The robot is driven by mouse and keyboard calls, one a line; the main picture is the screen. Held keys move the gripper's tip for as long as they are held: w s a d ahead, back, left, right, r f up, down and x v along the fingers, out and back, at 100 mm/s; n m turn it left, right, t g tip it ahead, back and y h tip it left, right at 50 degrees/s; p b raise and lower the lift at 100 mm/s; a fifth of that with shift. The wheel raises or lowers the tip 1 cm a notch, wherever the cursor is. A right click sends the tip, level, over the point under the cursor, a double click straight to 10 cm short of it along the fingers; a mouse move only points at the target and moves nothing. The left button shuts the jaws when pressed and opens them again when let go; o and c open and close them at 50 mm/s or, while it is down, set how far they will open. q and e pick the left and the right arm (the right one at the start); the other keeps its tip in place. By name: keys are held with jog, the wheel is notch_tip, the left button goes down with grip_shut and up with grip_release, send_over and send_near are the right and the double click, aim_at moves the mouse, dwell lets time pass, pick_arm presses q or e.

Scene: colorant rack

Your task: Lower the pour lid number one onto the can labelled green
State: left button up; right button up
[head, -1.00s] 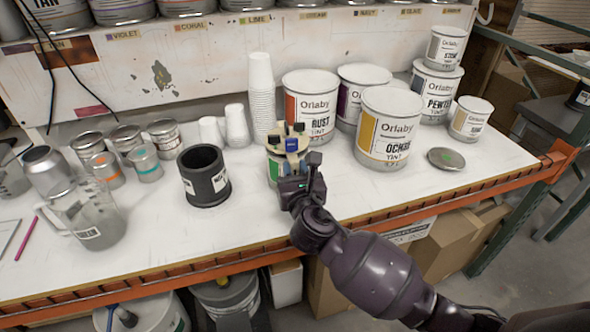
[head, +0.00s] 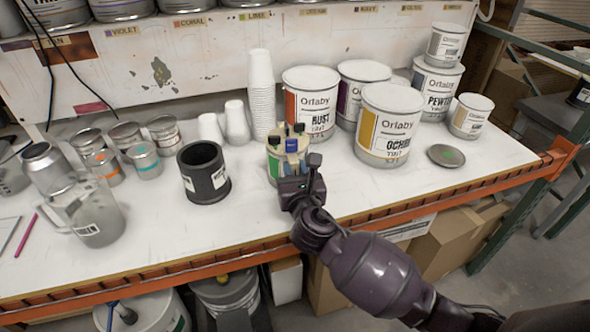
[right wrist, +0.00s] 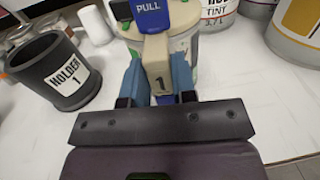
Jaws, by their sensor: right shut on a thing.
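The pour lid number one (head: 290,146) is beige with a blue tab. In the right wrist view its blue "PULL" tab (right wrist: 151,14) and the beige grip marked "1" (right wrist: 159,68) show close up. My right gripper (head: 291,150) is shut on this grip, its fingers on either side. The lid is over the can with a green label (head: 272,170), which stands upright on the bench and is mostly hidden behind the lid and gripper. I cannot tell whether the lid touches the rim all round. My left gripper is not in view.
A black holder marked "HOLDER 1" (head: 204,175) stands close on the left. The rust can (head: 308,100) and ochre can (head: 388,124) stand behind and right. A paper cup stack (head: 261,95) is behind. A round grey lid (head: 446,155) lies right; the bench front (head: 190,245) is clear.

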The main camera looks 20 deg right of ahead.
jog(key=o, duration=1)
jog(key=s, duration=1)
jog(key=shift+s+a, duration=0.35)
jog(key=shift+s, duration=0.05)
